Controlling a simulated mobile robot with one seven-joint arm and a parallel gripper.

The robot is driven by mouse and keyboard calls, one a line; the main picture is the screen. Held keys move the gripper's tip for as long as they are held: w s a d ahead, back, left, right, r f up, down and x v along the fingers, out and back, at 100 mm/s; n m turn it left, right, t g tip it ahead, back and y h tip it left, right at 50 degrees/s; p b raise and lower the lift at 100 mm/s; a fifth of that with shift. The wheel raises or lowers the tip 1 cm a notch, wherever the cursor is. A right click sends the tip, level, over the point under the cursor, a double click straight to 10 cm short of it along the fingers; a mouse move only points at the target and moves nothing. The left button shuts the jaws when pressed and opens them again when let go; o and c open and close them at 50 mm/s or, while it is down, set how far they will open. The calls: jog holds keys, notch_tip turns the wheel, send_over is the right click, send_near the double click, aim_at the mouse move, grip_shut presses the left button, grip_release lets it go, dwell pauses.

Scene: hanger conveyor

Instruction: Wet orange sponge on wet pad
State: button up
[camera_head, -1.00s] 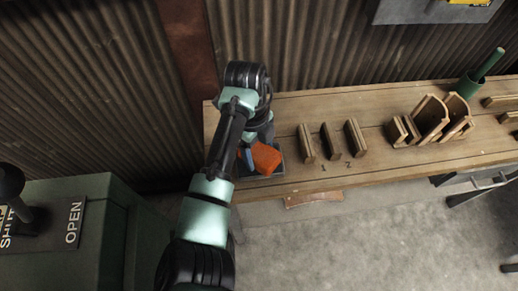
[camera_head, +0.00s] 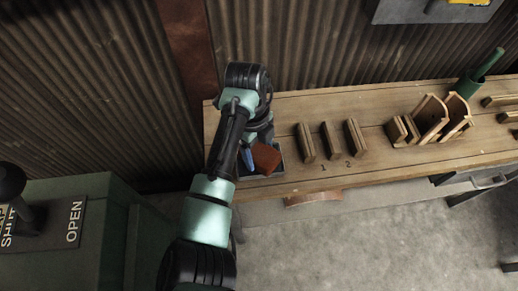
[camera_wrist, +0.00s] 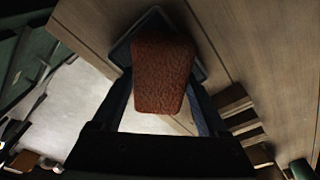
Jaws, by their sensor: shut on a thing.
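The sponge (camera_head: 266,158) is a dark rust-orange block. My gripper (camera_head: 250,156) is shut on it at the left end of the wooden bench. In the wrist view the sponge (camera_wrist: 163,72) sits between the two fingers and shows a rough, dark surface. A dark, shallow, square tray (camera_head: 279,172), which looks like the wet pad, lies under the sponge. Its rim (camera_wrist: 121,50) shows around the sponge in the wrist view, but its middle is hidden. I cannot tell whether the sponge's underside touches it.
Upright wooden slats (camera_head: 327,141) stand on the bench to the right, by the marks 1 and 2. A corrugated wall (camera_head: 330,45) rises behind. A green cabinet with an OPEN sign (camera_head: 73,222) is at the left.

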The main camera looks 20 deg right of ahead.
aim_at(258, 156)
dwell(0.4)
notch_tip(258, 156, up, 7)
jog(key=p, duration=0.6)
jog(key=shift+f, duration=0.1)
dwell(0.7)
jog(key=n, duration=0.2)
jog(key=a+f+n, duration=0.1)
jog(key=n, duration=0.1)
jog(key=shift+s, duration=0.35)
jog(key=a+n, duration=0.1)
jog(key=n, duration=0.3)
jog(key=s+a+f+n+t, duration=0.1)
jog(key=a+n, duration=0.1)
jog(key=n, duration=0.1)
jog(key=s+a+n, duration=0.1)
jog(key=a+n, duration=0.1)
jog(key=n, duration=0.2)
jog(key=shift+f+n+t+h, duration=0.3)
jog(key=s+a+n+t+y, duration=0.1)
jog(key=s+a+n, duration=0.4)
jog(key=n, duration=0.9)
jog(key=shift+a+f+n, duration=0.3)
jog(key=shift+a+f, duration=0.1)
jog(key=shift+a, duration=1.1)
